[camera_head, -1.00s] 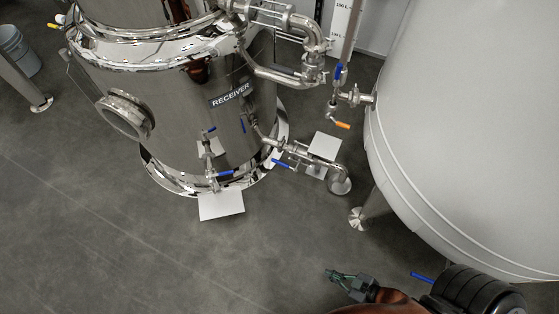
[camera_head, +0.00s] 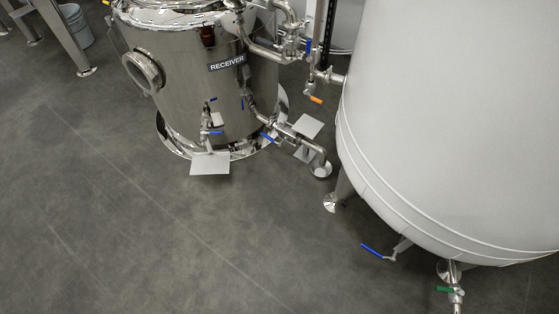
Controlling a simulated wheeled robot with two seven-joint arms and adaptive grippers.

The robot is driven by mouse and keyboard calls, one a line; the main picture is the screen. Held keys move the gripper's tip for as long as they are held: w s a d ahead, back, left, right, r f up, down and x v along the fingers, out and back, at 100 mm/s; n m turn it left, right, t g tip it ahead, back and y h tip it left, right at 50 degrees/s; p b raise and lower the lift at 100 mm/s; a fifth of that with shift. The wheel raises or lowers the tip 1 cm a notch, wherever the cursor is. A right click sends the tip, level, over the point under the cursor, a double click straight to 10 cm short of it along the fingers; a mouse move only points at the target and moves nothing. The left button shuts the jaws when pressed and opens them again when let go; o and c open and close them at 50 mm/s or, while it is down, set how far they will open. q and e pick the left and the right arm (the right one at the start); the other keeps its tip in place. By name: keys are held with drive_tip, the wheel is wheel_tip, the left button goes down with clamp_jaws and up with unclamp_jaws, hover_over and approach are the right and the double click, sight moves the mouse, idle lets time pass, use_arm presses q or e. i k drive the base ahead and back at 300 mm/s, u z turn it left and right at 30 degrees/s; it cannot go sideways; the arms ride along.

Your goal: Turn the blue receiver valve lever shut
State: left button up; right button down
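The steel tank labelled RECEIVER (camera_head: 227,62) stands at the upper middle. A blue lever (camera_head: 215,132) sits on the small valve at its front foot, roughly horizontal. Another blue lever (camera_head: 267,137) sits on the outlet pipe to the right, tilted. I cannot tell from the view which of these the task means, or whether either valve is open or shut. Neither of my grippers is in view.
A large white tank (camera_head: 440,120) fills the right side, with a blue lever (camera_head: 371,251) and a green lever (camera_head: 444,289) beneath it. An orange lever (camera_head: 316,100) hangs between the tanks. White plates (camera_head: 210,163) lie by the valves. The grey floor at left and front is clear.

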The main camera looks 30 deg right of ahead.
sight(280, 144)
drive_tip(key=u, duration=0.85)
drive_tip(key=i, duration=1.85)
drive_tip(key=z, duration=1.2)
drive_tip(key=i, duration=0.3)
drive_tip(key=z, duration=0.25)
